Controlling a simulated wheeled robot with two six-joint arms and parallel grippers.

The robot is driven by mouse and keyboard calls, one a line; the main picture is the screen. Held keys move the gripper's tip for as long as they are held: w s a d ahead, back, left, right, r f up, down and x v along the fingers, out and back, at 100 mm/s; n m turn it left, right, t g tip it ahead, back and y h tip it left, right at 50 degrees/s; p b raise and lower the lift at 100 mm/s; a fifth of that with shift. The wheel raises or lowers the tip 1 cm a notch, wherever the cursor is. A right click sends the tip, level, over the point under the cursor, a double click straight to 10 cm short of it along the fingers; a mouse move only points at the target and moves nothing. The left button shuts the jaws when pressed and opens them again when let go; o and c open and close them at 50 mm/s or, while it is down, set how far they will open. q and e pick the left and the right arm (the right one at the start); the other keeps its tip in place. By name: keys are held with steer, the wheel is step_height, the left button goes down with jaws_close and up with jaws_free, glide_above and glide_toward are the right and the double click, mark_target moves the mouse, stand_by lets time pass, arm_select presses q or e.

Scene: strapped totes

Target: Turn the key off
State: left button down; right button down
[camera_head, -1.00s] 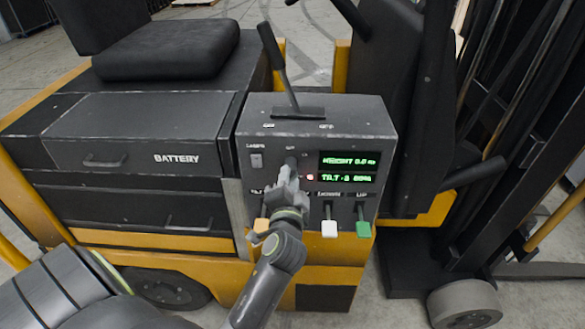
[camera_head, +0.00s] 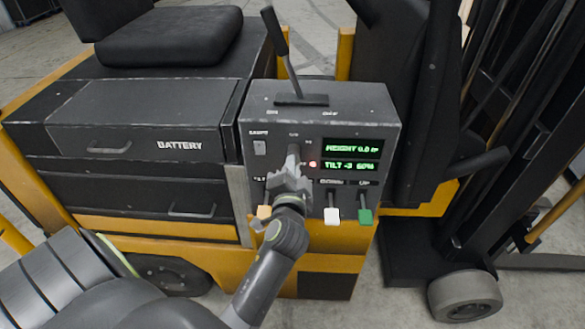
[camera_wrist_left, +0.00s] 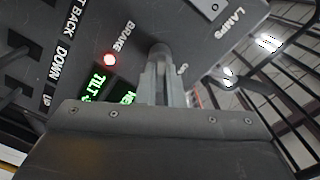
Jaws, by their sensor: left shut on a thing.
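My left gripper (camera_head: 293,160) reaches the front face of the dark control box (camera_head: 375,118) from below. It is shut on the key at the key switch, just left of a lit red light (camera_head: 312,164). The key itself is mostly hidden by the fingers in the head view. In the left wrist view the fingers (camera_wrist_left: 160,72) close around a grey round piece, the key (camera_wrist_left: 160,50), against the panel. The red light (camera_wrist_left: 110,59) beside the word BRAKE is lit there too. The green displays (camera_head: 352,149) are lit and read height and tilt. My right gripper is not in view.
A lamps switch (camera_head: 259,148) is left of the key. White (camera_head: 331,215), green (camera_head: 365,215) and orange (camera_head: 263,212) levers sit below. A tall black lever (camera_head: 280,50) stands on top of the box. A battery drawer (camera_head: 135,120) is at left, the mast at right.

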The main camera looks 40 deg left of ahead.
arm_select(q)
steer(key=shift+n+b, duration=3.55)
steer(key=shift+n, duration=2.15)
steer(key=c, duration=1.6)
jaws_free()
steer(key=shift+o, duration=0.2)
